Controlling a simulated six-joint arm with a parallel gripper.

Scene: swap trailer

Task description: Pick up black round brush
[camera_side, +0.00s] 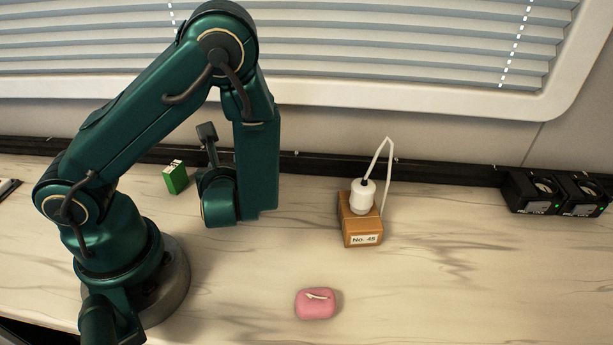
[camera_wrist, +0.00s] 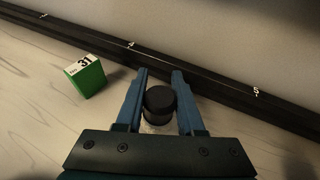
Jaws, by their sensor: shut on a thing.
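In the wrist view, the black round brush (camera_wrist: 159,101) sits between the two blue fingers of my gripper (camera_wrist: 161,85). Its round black top faces the camera, and a paler part shows just below it. The fingers are shut on it from both sides. I cannot tell whether it touches the counter. In the side view, my arm hides the fingertips and the brush.
A green block (camera_side: 175,177) labelled 31 stands close by; it also shows in the wrist view (camera_wrist: 86,79). A wooden block (camera_side: 357,222) bears a white plug with a looped cord. A pink case (camera_side: 316,304) lies in front. Black chargers (camera_side: 556,193) stand far right. A dark rail (camera_wrist: 215,88) runs behind.

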